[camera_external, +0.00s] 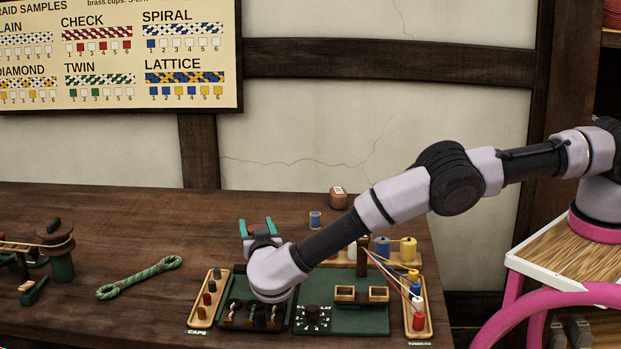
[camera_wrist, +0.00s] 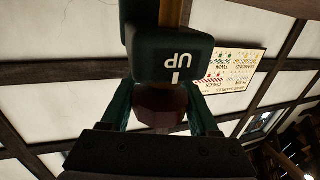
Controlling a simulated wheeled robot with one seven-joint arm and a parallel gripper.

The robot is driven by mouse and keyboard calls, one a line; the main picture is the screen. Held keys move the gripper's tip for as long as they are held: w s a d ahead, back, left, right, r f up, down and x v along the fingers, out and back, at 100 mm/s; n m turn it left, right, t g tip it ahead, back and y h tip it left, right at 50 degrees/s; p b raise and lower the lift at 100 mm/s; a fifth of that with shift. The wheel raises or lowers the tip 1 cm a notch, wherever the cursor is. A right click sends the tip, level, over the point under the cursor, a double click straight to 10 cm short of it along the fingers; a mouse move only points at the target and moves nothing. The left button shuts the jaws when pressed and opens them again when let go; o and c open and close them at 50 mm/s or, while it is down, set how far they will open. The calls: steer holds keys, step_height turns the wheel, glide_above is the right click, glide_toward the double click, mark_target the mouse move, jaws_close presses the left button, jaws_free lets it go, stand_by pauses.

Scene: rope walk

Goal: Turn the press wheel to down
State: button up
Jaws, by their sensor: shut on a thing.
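In the wrist view a reddish-brown faceted knob (camera_wrist: 160,106), which looks like the press wheel's grip, sits between the green fingers of my gripper (camera_wrist: 162,118). My gripper is shut on it. Just above the knob in that view is a dark green block (camera_wrist: 170,58) with a white mark and the word UP, shown upside down. A yellowish-brown post (camera_wrist: 175,12) rises behind the block. In the external view my gripper (camera_external: 257,228) is above the back left of the dark green board, with something reddish between its teal fingers. My wrist hides much of the press there.
A cap tray (camera_external: 196,320) and a tumbler tray (camera_external: 428,322) flank the board (camera_external: 365,320). A green rope loop (camera_external: 138,278) lies to the left. The table's middle left is mostly clear.

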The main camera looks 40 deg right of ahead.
stand_by(0.4)
steer(key=o, duration=1.4)
steer(key=shift+c, duration=0.2)
steer(key=v, duration=1)
steer(key=shift+s+a, duration=0.3)
steer(key=shift+r, duration=0.1)
